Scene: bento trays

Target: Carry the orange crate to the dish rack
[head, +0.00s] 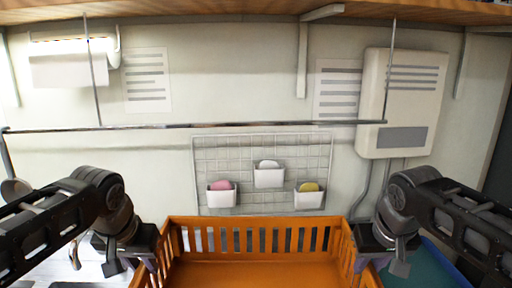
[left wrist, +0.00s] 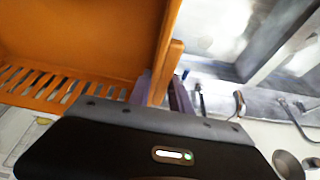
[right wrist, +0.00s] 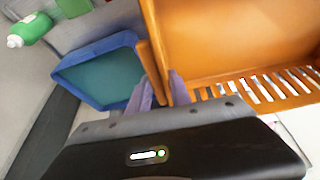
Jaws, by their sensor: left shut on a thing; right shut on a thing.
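The orange crate (head: 255,235) has slatted walls and is at the bottom middle of the head view, between my two arms. What I see of its floor is empty. My left gripper (head: 145,262) is shut on the crate's left wall; the left wrist view shows the crate (left wrist: 90,30) with the fingers (left wrist: 158,88) on either side of its edge. My right gripper (head: 365,262) is shut on the right wall; the right wrist view shows the crate (right wrist: 220,40) with the fingers (right wrist: 162,90) around its edge. I cannot make out a dish rack for sure.
A blue bin (right wrist: 100,72) lies just beyond the crate's right side, with a green bottle (right wrist: 32,28) farther off. A wall grid (head: 260,148) with small white holders is behind the crate. A metal rail (head: 240,124) crosses above. A sink-like metal area (left wrist: 220,85) shows on the left.

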